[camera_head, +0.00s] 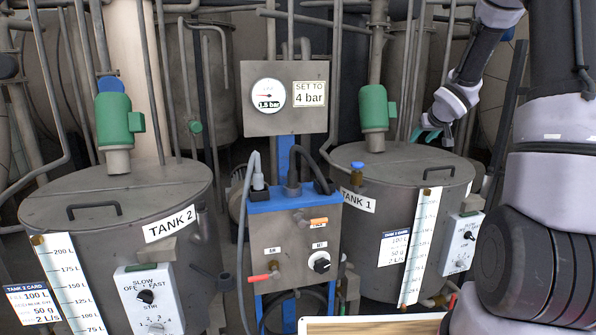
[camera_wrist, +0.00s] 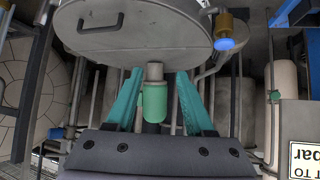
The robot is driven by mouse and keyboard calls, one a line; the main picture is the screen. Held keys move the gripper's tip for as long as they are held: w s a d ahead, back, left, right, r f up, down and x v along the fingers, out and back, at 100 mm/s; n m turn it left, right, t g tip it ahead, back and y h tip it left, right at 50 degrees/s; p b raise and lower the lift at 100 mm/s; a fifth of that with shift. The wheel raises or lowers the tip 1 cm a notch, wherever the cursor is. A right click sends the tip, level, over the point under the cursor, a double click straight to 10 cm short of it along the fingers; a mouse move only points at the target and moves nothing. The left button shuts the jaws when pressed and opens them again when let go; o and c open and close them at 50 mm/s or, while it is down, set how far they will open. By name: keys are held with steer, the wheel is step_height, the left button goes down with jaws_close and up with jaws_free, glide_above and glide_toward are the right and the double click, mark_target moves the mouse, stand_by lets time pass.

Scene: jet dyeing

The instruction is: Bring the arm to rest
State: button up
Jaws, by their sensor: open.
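My gripper (camera_head: 430,132) is raised at the upper right of the head view, above the back right of Tank 1's lid. In the wrist view my gripper (camera_wrist: 160,74) shows two teal fingers spread apart, with nothing held between them. A green motor (camera_wrist: 155,100) appears between the fingers, beyond them; whether they touch it cannot be told for certain, but it looks apart. My arm reaches down from the top right of the head view.
Tank 1 (camera_head: 400,165) stands below my gripper, with a green motor (camera_head: 374,107) on top. Tank 2 (camera_head: 110,205) is at left. Between them stand a control box (camera_head: 290,240) and a gauge panel (camera_head: 262,120). Upright pipes crowd the back.

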steer(key=s+a+r+m+g+h, duration=0.1)
steer(key=s+a+r+m, duration=0.15)
steer(key=s+r, duration=0.5)
steer(key=s+a+r+m, duration=0.1)
steer(key=s+a+r, duration=0.3)
steer(key=s, duration=0.6)
steer(key=s+a+r+g+y, duration=0.1)
steer(key=s+a, duration=0.3)
steer(key=s, duration=0.6)
steer(key=s+a+r+g+y, duration=0.1)
steer(key=s+a+y, duration=0.1)
steer(key=s+a, duration=0.3)
steer(key=s, duration=0.4)
steer(key=shift+s+r+y, duration=0.15)
steer(key=shift+s+y, duration=0.2)
steer(key=shift+y, duration=0.05)
